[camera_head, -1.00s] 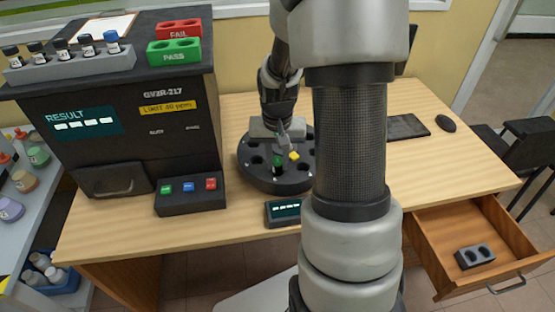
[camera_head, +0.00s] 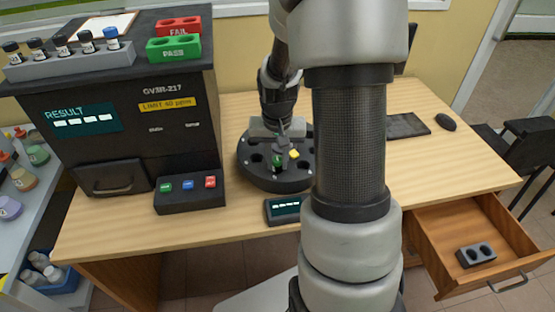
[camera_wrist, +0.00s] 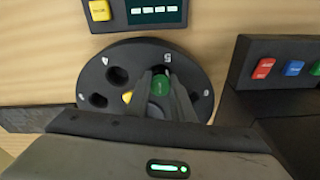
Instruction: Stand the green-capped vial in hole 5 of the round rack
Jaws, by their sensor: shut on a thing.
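The green-capped vial (camera_wrist: 162,83) is between the two fingers of my gripper (camera_wrist: 160,88), which is shut on it. In the wrist view the cap shows beside the "5" mark near the rim of the round rack (camera_wrist: 205,82). In the head view the vial (camera_head: 277,161) and my gripper (camera_head: 281,147) are over the front part of the black round rack (camera_head: 262,182). The vial looks about upright. Its lower part is at a hole; how deep it sits cannot be told. The fingers hide part of the hole.
A small display unit (camera_head: 284,209) lies in front of the rack. The analyser (camera_head: 120,120) and its button box (camera_head: 190,193) stand to the left. An open drawer (camera_head: 432,262) is at the right.

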